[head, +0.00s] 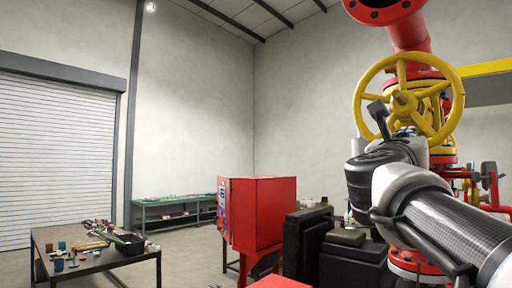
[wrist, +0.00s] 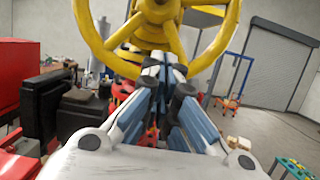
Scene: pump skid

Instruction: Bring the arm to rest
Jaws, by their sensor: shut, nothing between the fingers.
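My arm reaches in from the lower right of the head view, in front of the red pipework. My gripper (wrist: 163,75) shows in the wrist view with its fingers together and nothing between them. In that view it points at the lower part of the yellow handwheel (wrist: 195,62). In the head view the handwheel (head: 449,125) stands upright on its red and yellow valve, just beyond my wrist. My fingers are mostly hidden behind my wrist there. I cannot tell whether they touch the wheel.
A red cabinet (head: 277,212) and dark block-shaped equipment (head: 303,246) stand left of my arm. A dark table (head: 110,262) holds loose parts at the lower left. A green bench (head: 170,204) stands by the back wall. Bare floor lies between the table and cabinet.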

